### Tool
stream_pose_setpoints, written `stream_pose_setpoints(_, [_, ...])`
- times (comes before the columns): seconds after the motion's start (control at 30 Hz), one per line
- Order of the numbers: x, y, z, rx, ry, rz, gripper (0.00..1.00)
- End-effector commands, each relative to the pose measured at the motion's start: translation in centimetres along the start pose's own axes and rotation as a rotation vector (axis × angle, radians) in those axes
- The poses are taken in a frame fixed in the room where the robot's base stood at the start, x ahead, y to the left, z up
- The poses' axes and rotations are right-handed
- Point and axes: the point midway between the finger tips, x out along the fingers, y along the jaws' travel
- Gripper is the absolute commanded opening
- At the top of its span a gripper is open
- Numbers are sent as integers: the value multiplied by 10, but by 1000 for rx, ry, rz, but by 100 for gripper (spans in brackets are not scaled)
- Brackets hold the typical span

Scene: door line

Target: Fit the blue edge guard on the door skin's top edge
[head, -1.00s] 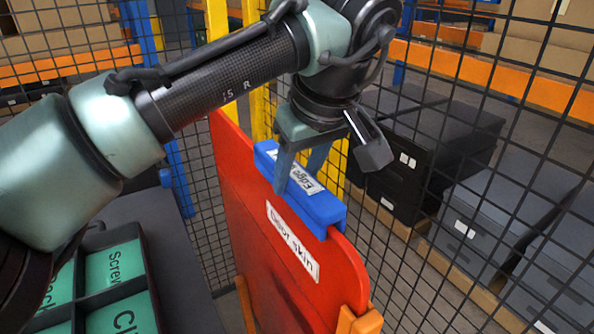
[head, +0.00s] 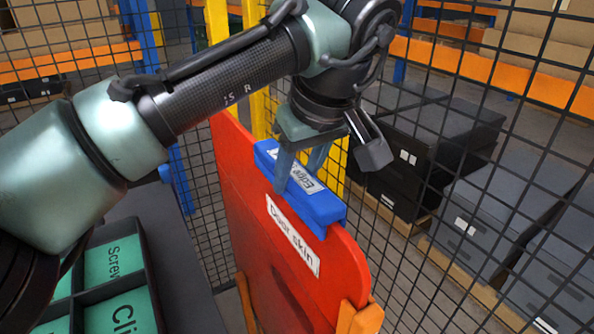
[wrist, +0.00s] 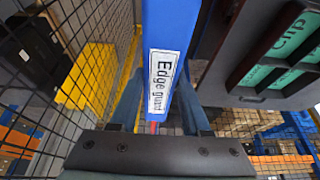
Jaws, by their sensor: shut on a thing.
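The blue edge guard (head: 318,206) lies along the top edge of the red door skin (head: 262,212), towards its right end. Its near side overlaps the red face; I cannot tell how deeply the edge sits inside it. My gripper (head: 298,174) points down from above, with its fingers shut on the edge guard near its middle. In the wrist view the guard (wrist: 168,40) runs up between the two fingers (wrist: 160,112), with its white label facing the camera. The underside of the guard is hidden.
Orange supports (head: 360,317) hold the door skin's lower right side. A dark tray (head: 146,262) with green labelled compartments is at lower left. Black mesh fencing (head: 420,275) and a yellow post (head: 333,165) stand close behind the door skin. Dark boxes (head: 440,150) lie beyond the mesh.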

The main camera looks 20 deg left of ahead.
Motion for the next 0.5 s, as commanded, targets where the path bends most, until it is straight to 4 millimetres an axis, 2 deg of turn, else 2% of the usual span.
stream_pose_setpoints(0.03, [0, 0, 0, 0, 0, 0, 52])
stream_pose_setpoints(0.2, [0, 0, 0, 0, 0, 0, 82])
stream_pose_setpoints(0.5, [-1, 0, 0, 0, -1, 0, 82])
